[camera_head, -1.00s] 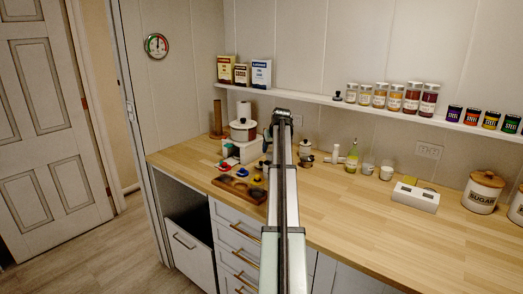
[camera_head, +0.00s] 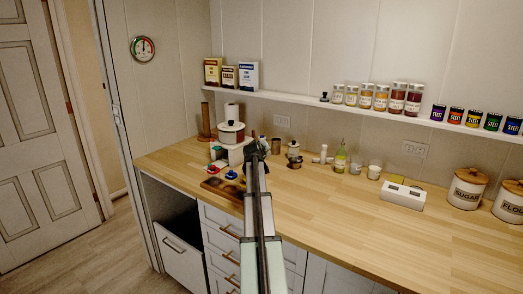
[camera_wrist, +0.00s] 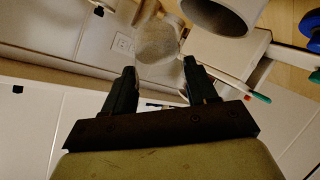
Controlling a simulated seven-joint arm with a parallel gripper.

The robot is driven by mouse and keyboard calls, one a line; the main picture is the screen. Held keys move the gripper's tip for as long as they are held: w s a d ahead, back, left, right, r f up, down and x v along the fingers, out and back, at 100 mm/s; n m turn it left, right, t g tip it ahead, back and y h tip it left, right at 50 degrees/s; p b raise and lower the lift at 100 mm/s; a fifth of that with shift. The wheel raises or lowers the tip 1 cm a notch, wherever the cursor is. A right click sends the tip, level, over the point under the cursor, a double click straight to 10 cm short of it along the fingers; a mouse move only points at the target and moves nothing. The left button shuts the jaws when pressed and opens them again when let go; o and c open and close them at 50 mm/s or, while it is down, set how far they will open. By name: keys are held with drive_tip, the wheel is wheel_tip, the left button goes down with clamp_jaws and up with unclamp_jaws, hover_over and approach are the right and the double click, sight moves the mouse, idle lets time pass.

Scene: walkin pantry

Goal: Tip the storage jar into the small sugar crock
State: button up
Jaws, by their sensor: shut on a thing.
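My gripper (camera_head: 255,149) is over the left part of the counter, beside a white box-shaped stand. In the wrist view my gripper (camera_wrist: 160,78) has its two dark fingers around a pale, grainy-looking thing (camera_wrist: 158,43), which I take to be the storage jar; its tilt is unclear. Close by in that view is a white cylinder with a dark open mouth (camera_wrist: 222,14); I cannot tell if it is the small sugar crock. In the head view my gripper hides the held thing.
A dark wooden tray (camera_head: 212,184) with small coloured things lies left of my arm. A bottle (camera_head: 340,161), cups (camera_head: 374,171) and a white device (camera_head: 403,194) stand to the right, then a large SUGAR canister (camera_head: 467,190). The counter's front right is clear.

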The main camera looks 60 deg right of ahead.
drive_tip(key=shift+a+f+n+t+h, duration=0.2)
drive_tip(key=shift+f+n+h, duration=0.1)
drive_tip(key=shift+h, duration=0.45)
drive_tip(key=shift+a+f+n+t+h, duration=0.1)
drive_tip(key=shift+f+n+t+h, duration=0.15)
drive_tip(key=shift+h, duration=0.5)
drive_tip(key=shift+f+t+h, duration=0.1)
drive_tip(key=shift+t+h, duration=0.15)
drive_tip(key=shift+h, duration=0.05)
drive_tip(key=shift+s+d+r, duration=0.1)
drive_tip(key=shift+s+r, duration=0.05)
drive_tip(key=shift+r, duration=0.4)
drive_tip(key=shift+m+g+y, duration=0.45)
drive_tip(key=shift+g+y, duration=0.15)
drive_tip(key=r, duration=0.2)
drive_tip(key=d+r, duration=0.1)
drive_tip(key=r, duration=0.1)
drive_tip(key=shift+s+r, duration=0.1)
drive_tip(key=shift+s, duration=0.15)
drive_tip(key=shift+w, duration=0.1)
drive_tip(key=f, duration=0.2)
drive_tip(key=f+y, duration=0.1)
drive_tip(key=shift+w+a+f, duration=0.1)
drive_tip(key=shift+w+a, duration=0.15)
drive_tip(key=shift+a, duration=0.15)
drive_tip(key=shift+a+f+y, duration=0.1)
drive_tip(key=shift+f+y, duration=0.2)
drive_tip(key=shift+f, duration=0.05)
